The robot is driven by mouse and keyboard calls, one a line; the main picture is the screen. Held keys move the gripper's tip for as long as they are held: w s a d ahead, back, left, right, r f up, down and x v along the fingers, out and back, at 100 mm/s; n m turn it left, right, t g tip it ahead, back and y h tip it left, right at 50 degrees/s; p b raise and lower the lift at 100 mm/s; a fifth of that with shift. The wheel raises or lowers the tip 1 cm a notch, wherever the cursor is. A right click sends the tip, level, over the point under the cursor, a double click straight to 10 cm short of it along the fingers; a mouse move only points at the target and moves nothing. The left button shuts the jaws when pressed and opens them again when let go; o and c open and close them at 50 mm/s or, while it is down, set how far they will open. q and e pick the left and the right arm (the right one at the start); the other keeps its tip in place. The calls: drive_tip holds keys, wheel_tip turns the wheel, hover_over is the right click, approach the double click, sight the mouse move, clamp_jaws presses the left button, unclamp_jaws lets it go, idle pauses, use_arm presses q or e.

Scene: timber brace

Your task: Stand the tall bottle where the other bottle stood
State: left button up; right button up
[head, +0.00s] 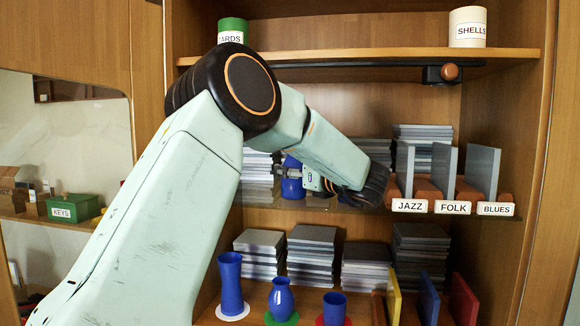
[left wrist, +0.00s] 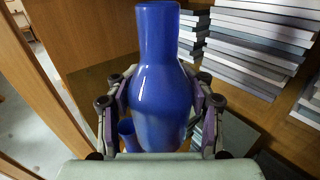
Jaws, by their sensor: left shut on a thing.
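A blue bottle (left wrist: 160,85) with a straight neck and wide shoulders fills the middle of the left wrist view. My left gripper (left wrist: 158,110) is shut around its body, fingers on both sides. In the head view this bottle (head: 292,187) shows partly on the middle shelf level, behind my left arm; its base is hidden. A smaller blue piece (left wrist: 125,130) shows beside it, low left in the wrist view. On the lower shelf are a tall blue vessel (head: 230,280) on a white disc, a round-bellied blue one (head: 281,297) on a green disc, and a short blue cup (head: 334,308) on a red disc.
Grey stacks (head: 312,250) stand behind the lower vessels. Stacks (left wrist: 250,40) also stand right of the held bottle. Grey dividers labelled JAZZ (head: 410,205), FOLK and BLUES are right of my arm. A cabinet side panel (left wrist: 45,90) is close on the left.

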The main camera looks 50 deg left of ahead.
use_arm(q)
drive_tip(key=shift+s, duration=0.1)
drive_tip(key=shift+d+f+b, duration=0.1)
drive_tip(key=shift+d+b, duration=0.1)
drive_tip(key=shift+b, duration=0.2)
drive_tip(key=o, duration=1.1)
drive_tip(key=shift+a+f, duration=0.1)
drive_tip(key=shift+a, duration=0.1)
drive_tip(key=shift+d, duration=0.15)
